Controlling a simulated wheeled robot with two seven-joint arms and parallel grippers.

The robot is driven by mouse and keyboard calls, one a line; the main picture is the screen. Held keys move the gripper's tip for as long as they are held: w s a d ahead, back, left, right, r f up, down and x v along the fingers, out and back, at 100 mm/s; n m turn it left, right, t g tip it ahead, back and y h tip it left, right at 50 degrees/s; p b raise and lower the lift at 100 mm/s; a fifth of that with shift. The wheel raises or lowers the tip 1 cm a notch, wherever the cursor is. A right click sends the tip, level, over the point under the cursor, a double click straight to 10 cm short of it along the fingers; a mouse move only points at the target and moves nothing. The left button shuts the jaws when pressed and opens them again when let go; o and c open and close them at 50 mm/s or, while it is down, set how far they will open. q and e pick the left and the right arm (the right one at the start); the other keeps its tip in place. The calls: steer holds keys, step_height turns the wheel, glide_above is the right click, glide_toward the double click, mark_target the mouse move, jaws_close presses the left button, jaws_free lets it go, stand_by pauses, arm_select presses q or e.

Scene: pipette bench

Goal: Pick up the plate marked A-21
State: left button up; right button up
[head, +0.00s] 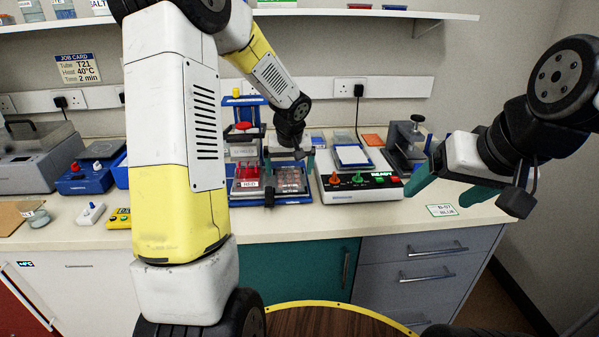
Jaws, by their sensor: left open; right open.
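No marking A-21 is legible in the head view. A clear, pinkish plate (291,184) sits in a blue-framed stand on the bench. My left gripper (289,168) is open just over this plate, with fingers at its left and right sides. I cannot tell whether they touch it. The arm and gripper hide part of the stand. My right gripper (449,190) is open and empty, with teal fingers, above the right part of the bench.
A white device with coloured knobs (362,186) stands right of the stand. A grey clamp-like device (404,145) stands behind my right gripper. A small label card (442,210) lies near the front right edge. Blue and grey equipment stands at left. Bare bench (330,222) lies in front.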

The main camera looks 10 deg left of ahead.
mark_target(289, 182)
arm_select(q)
steer(key=x, duration=0.4)
steer(key=shift+f, duration=0.3)
steer(key=shift+c, duration=0.3)
steer(key=c, duration=1.2)
steer(key=shift+r, duration=0.15)
step_height(289, 182, up, 28)
steer(key=shift+f, duration=0.1)
steer(key=shift+r, duration=1.5)
